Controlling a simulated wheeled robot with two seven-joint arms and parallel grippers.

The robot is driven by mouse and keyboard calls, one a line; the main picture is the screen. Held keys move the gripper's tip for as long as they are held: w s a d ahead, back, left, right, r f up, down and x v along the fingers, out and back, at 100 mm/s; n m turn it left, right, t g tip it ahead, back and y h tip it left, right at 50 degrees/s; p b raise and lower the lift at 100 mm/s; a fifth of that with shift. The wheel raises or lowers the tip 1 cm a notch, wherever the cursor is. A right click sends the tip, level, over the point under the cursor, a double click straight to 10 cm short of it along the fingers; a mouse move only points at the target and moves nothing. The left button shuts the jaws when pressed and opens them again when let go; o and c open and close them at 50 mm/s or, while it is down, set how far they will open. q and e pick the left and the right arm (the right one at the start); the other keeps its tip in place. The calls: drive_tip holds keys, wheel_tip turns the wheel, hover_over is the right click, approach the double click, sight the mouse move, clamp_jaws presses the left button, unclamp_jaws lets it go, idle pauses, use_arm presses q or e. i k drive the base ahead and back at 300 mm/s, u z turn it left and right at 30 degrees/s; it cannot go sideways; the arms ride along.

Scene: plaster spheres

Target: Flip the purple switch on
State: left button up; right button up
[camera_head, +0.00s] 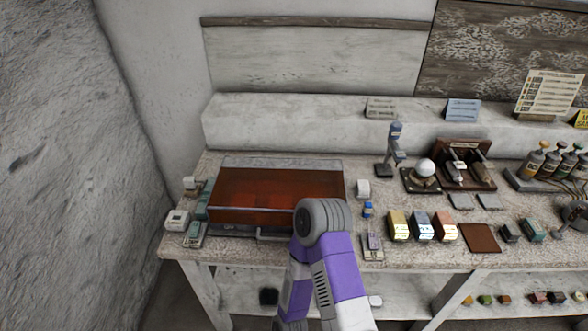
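A small switch-like device (374,243) with a faint purplish upper part stands near the front edge of the table, just right of my bent purple and white arm. It is too small to tell which way its lever sits, or whether it is the purple switch. No other purple switch can be made out. My arm's grey joint is in front of the table's front edge and covers part of what lies behind it. Neither gripper is in view.
A large red-brown translucent box (265,190) fills the left of the speckled table. A blue-capped bottle (368,211) and yellow, blue and orange blocks (422,227) stand to the right. A brown square pad (480,238) lies near the front edge. Small devices (194,234) sit at the left.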

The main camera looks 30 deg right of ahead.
sight(372, 236)
drive_tip(key=z, duration=2.5)
drive_tip(key=k, duration=0.35)
drive_tip(key=z, duration=0.35)
drive_tip(key=i, duration=0.5)
